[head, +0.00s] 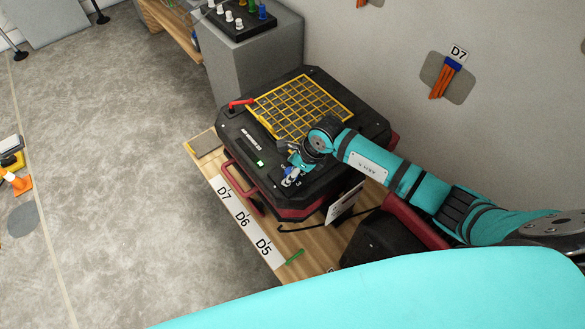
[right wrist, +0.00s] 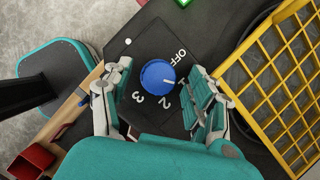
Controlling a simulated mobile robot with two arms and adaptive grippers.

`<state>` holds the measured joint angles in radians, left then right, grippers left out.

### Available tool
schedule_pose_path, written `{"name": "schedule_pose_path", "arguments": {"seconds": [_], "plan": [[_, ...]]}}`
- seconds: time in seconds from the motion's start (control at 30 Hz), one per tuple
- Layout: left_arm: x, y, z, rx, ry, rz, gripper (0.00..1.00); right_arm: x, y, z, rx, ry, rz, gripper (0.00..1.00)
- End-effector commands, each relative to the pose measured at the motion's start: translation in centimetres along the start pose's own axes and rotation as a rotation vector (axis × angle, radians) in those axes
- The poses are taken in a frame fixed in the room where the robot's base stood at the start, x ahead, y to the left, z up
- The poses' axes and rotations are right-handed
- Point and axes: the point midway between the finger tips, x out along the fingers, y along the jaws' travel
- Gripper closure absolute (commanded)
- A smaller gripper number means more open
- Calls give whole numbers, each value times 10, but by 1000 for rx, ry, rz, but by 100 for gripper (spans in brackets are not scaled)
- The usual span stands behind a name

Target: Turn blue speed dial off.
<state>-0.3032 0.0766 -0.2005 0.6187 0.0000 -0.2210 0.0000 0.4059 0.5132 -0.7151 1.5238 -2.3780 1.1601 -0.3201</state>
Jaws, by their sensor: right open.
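The blue speed dial (right wrist: 158,75) is a round knob on a black panel (right wrist: 135,28) with white OFF, 1, 2 and 3 marks. Its white pointer line appears to face the 1 side, below OFF. My right gripper (right wrist: 160,100) is open, with one finger on each side of the dial and visible gaps between. In the head view my right gripper (head: 292,176) points down at the front of the black machine (head: 240,135). There it covers much of the dial area. My left gripper is not in view.
A yellow grille (head: 300,107) covers the machine's top, near the right finger in the wrist view. A green light (head: 260,163) and a red lever (head: 240,102) are on the machine. A wooden platform (head: 262,222) lies below. A grey block (head: 250,65) stands behind.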

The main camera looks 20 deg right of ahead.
Motion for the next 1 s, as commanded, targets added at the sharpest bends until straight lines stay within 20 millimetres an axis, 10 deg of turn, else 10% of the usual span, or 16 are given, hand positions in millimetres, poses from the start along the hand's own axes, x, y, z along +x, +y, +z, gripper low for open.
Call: {"name": "schedule_pose_path", "arguments": {"seconds": [0.5,1.0], "plan": [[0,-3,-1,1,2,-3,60,0,0,0,1,0,0,96],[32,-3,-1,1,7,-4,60,4,-3,-2,-136,1,51,96]]}}
